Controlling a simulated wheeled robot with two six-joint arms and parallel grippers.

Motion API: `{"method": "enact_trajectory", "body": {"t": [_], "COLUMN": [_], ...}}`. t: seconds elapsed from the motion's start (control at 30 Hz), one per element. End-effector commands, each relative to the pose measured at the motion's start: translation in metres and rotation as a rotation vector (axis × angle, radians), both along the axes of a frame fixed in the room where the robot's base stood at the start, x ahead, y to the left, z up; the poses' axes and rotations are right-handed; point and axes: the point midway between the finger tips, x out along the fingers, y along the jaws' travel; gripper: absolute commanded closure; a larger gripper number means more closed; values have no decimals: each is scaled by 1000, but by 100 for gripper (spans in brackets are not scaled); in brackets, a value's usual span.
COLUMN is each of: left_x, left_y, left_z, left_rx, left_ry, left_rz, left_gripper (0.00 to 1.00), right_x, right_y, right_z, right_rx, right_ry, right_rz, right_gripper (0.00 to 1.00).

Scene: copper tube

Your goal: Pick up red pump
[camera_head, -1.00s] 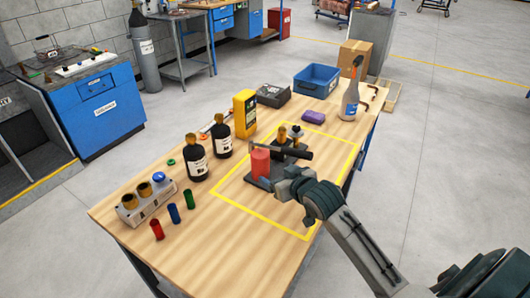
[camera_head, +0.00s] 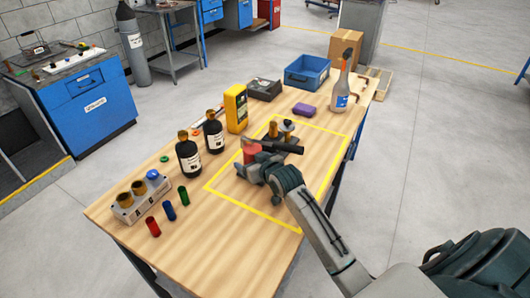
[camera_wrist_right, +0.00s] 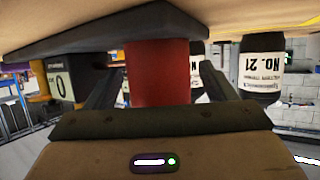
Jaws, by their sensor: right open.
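The red pump (camera_head: 251,148) is a red cylinder on a dark base on the table, inside the yellow outline, partly hidden by my right gripper (camera_head: 254,167). In the right wrist view, which is upside down, the red pump (camera_wrist_right: 157,72) stands between the two fingers of my right gripper (camera_wrist_right: 160,88). The fingers are open, with a gap to the red body on each side. A black cylindrical part (camera_head: 284,146) sticks out to the right by the pump. My left gripper is not in view.
Two dark bottles (camera_head: 189,158) and a yellow device (camera_head: 235,108) stand left of and behind the pump. A grey block with round parts (camera_head: 138,198) and three small coloured cylinders (camera_head: 169,211) are at the front left. A blue bin (camera_head: 307,72) and spray bottle (camera_head: 341,90) stand at the back.

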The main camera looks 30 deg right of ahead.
Motion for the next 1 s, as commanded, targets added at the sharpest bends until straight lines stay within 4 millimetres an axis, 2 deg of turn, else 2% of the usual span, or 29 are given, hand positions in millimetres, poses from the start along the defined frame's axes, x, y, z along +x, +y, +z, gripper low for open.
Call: {"method": "enact_trajectory", "body": {"t": [0.23,0.27,0.63,0.73,0.77,1.0], "left_x": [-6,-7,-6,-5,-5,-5], "left_y": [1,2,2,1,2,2], "left_z": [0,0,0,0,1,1], "left_rx": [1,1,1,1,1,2], "left_ry": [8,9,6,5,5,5], "left_rz": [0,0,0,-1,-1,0], "left_gripper": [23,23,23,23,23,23], "right_x": [2,2,1,1,3,3], "right_y": [0,0,0,0,0,0], "right_z": [-1,-1,-1,-1,5,5], "right_rx": [0,0,0,0,-6,-5], "right_ry": [0,0,1,1,-14,-12], "right_rz": [0,0,0,0,1,1], "right_gripper": [22,26,99,100,100,100]}}
